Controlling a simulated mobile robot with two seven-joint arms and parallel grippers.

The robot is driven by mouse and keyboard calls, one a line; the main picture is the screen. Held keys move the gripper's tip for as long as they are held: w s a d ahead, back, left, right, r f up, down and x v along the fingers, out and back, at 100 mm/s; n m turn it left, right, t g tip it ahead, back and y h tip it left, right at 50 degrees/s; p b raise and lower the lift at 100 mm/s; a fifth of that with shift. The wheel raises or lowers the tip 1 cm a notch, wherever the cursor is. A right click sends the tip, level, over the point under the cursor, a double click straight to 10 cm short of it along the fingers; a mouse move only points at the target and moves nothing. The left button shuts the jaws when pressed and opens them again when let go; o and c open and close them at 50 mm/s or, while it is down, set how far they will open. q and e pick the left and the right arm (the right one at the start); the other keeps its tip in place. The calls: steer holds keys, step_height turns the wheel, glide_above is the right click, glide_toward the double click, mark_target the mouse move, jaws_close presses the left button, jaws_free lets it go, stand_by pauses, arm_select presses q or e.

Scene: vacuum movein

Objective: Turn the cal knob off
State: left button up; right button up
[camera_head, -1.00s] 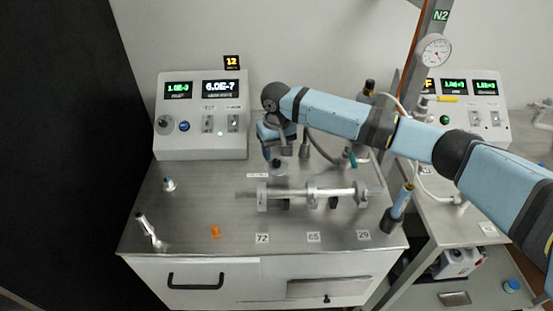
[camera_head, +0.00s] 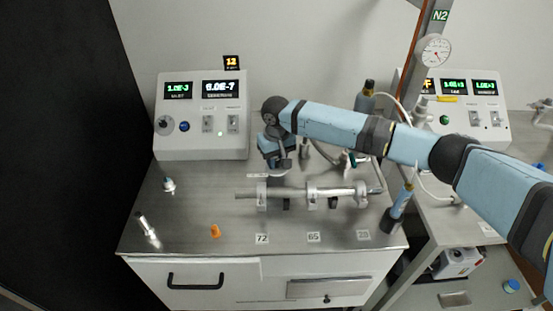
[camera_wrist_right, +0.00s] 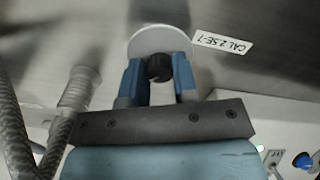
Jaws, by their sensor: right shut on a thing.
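The cal knob (camera_wrist_right: 158,67) is a small black knob on a round pale disc (camera_wrist_right: 160,40), beside a label (camera_wrist_right: 222,42) reading "CAL 2.5E-7". In the wrist view my right gripper (camera_wrist_right: 157,78) has its blue fingers on either side of the knob, shut on it. In the head view the right gripper (camera_head: 279,163) points down at the bench top, behind the metal tube assembly, and hides the knob. My left gripper is in neither view.
A clamped metal tube (camera_head: 335,191) lies just in front. An orange piece (camera_head: 215,231) and a metal fitting (camera_head: 146,226) are at the front left. A blue-topped tool (camera_head: 400,203) stands at right.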

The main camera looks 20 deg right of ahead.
steer(key=shift+r+n+p, duration=0.2)
steer(key=shift+n+p, duration=0.4)
steer(key=shift+p, duration=0.4)
steer(key=n+p, duration=0.2)
steer(key=shift+r+p, duration=0.1)
steer(key=shift+p, duration=0.25)
steer(key=n+p, duration=0.2)
steer(key=n, duration=0.1)
steer(key=n+p, duration=0.1)
steer(key=n, duration=0.1)
steer(key=shift+n+p, duration=0.4)
steer(key=n, duration=0.1)
steer(key=n+p, duration=0.1)
steer(key=n, duration=0.1)
steer(key=shift+f+n, duration=0.2)
steer(key=shift+n, duration=0.1)
steer(key=n+p, duration=0.1)
steer(key=n, duration=0.2)
steer(key=shift+n, duration=1.1)
